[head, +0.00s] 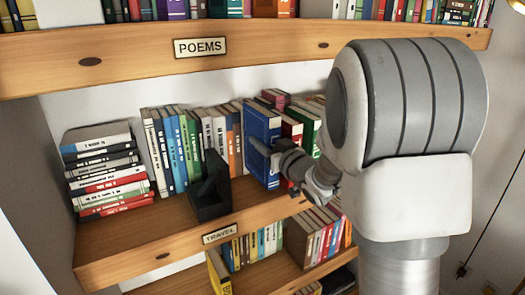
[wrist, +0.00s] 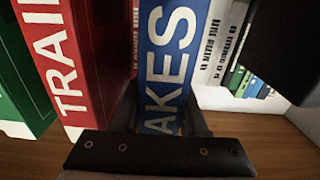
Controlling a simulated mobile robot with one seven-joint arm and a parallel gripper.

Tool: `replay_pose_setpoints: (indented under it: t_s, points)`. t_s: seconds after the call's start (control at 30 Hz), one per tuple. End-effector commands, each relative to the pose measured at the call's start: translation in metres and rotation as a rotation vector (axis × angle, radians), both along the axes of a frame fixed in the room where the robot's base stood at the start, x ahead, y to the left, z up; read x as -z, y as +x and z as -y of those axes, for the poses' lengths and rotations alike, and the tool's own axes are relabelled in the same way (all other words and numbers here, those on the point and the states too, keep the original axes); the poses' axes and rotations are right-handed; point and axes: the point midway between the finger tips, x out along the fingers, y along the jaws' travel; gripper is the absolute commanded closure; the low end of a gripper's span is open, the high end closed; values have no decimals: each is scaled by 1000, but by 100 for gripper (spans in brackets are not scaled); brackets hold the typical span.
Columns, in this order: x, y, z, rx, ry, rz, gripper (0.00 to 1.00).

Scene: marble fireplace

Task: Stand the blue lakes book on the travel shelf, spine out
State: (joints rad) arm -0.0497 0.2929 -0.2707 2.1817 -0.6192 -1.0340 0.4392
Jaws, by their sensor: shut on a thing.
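The blue lakes book (head: 262,138) is upright in the row on the travel shelf (head: 160,222), between a row of books at its left and a red book at its right. My gripper (head: 274,163) is at its front, shut on it. In the wrist view my gripper (wrist: 160,122) has a finger on each side of the blue book (wrist: 167,65), whose spine faces out with the letters "AKES" showing. Its lower end is hidden behind the gripper, so I cannot tell whether it rests on the board.
A red book (wrist: 62,60) stands close beside it. A black bookend (head: 209,190) stands in front of the row at left, with bare board near it. A flat stack of books (head: 105,170) lies at the far left. The poems shelf (head: 130,62) is above; more books (head: 255,247) stand below.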

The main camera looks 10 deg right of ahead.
Motion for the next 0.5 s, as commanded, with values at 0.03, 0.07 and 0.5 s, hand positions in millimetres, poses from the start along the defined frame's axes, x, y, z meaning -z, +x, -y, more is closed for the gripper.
replay_pose_setpoints:
  t_s: [0.03,0.07,0.5]
  points:
    - [6,0,0,0,1,1,100]
    - [11,0,0,0,1,-1,100]
    - [29,4,-1,0,-1,7,100]
